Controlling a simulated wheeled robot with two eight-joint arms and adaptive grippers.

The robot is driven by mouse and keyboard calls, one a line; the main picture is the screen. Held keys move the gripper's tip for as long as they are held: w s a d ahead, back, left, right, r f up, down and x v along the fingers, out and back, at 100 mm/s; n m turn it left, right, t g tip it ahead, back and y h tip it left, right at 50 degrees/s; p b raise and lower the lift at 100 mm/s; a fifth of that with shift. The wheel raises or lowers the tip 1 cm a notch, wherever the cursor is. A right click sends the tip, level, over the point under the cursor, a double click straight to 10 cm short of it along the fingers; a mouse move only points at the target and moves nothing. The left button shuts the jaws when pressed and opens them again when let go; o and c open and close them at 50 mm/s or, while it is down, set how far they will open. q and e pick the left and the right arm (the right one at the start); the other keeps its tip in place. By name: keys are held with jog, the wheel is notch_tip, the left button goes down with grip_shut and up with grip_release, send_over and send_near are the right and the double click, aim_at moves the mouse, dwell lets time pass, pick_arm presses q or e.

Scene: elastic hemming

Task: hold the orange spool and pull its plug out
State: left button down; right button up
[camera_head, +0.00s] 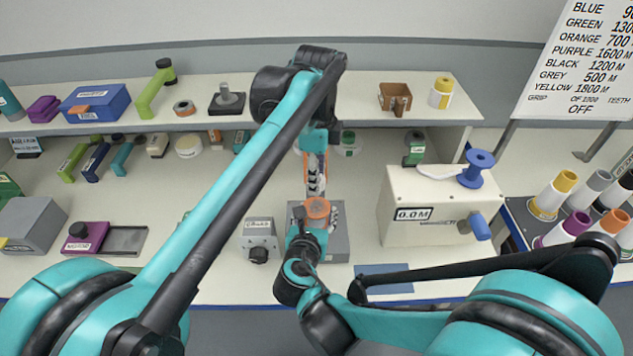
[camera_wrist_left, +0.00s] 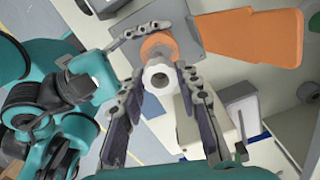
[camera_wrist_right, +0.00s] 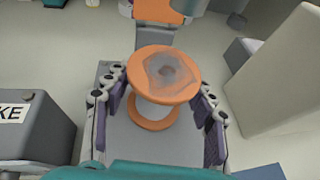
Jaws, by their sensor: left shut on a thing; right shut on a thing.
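The orange spool (camera_head: 317,208) stands at the grey block (camera_head: 338,243) near the table's front. In the right wrist view the spool (camera_wrist_right: 152,58) shows an orange upper flange with a greyish patch, a white core and a lower flange. My right gripper (camera_wrist_right: 160,88) is shut on it, one finger on each side. My left gripper (camera_wrist_left: 162,72) reaches over from the far side and is shut on a pale round piece with a dark hole (camera_wrist_left: 159,77), apparently the plug, against the orange part. How far it sits in the spool is hidden.
A white box with a "0.0 M" display (camera_head: 433,220) stands to the right. A grey dial box (camera_head: 260,236) stands close on the left. Several coloured cones (camera_head: 560,190) are at the far right. A shelf (camera_head: 345,107) with tools runs along the back.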

pick_arm(q)
jog(key=shift+r, duration=0.15)
jog(key=shift+w, duration=0.1)
pick_arm(e)
jog(key=o, duration=1.6)
